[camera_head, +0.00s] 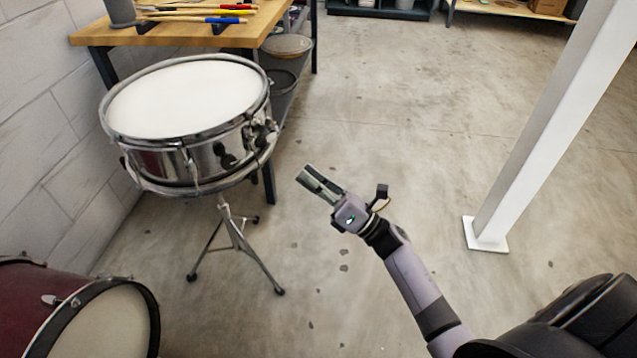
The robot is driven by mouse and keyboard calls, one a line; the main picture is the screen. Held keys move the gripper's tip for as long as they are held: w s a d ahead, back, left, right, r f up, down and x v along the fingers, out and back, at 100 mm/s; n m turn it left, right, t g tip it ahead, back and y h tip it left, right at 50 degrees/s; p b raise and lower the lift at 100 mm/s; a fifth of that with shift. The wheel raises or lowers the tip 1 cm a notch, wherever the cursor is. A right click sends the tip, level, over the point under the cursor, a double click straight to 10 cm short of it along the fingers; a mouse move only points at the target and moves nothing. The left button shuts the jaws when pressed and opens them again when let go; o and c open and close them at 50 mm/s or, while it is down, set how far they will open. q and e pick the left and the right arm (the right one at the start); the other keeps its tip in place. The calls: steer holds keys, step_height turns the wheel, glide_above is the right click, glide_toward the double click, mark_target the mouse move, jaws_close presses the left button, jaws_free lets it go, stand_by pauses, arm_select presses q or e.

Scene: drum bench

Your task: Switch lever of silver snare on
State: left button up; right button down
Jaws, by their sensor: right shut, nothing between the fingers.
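The silver snare (185,108) stands on a tripod stand (234,236) at the left, with its white head up and slightly tilted. A dark fitting that looks like the strainer lever (228,158) is on the side of its shell facing right and front; whether it is on or off is too small to tell. My right gripper (312,180) is shut and empty, in the air to the right of the snare and apart from it, its fingers pointing up and left toward the snare's side. My left gripper is not in view.
A wooden workbench (190,34) with sticks on top stands behind the snare, against a block wall. A dark red drum (40,305) is at the lower left. A white post (545,130) rises at the right. The floor between is clear.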

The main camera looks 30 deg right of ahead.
mark_target(269, 138)
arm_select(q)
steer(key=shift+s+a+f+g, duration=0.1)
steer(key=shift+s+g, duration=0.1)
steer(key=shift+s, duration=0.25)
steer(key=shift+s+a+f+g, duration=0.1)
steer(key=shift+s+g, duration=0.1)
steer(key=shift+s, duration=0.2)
arm_select(e)
steer(key=x, duration=0.9)
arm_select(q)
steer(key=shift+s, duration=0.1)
arm_select(e)
steer(key=shift+w, duration=0.1)
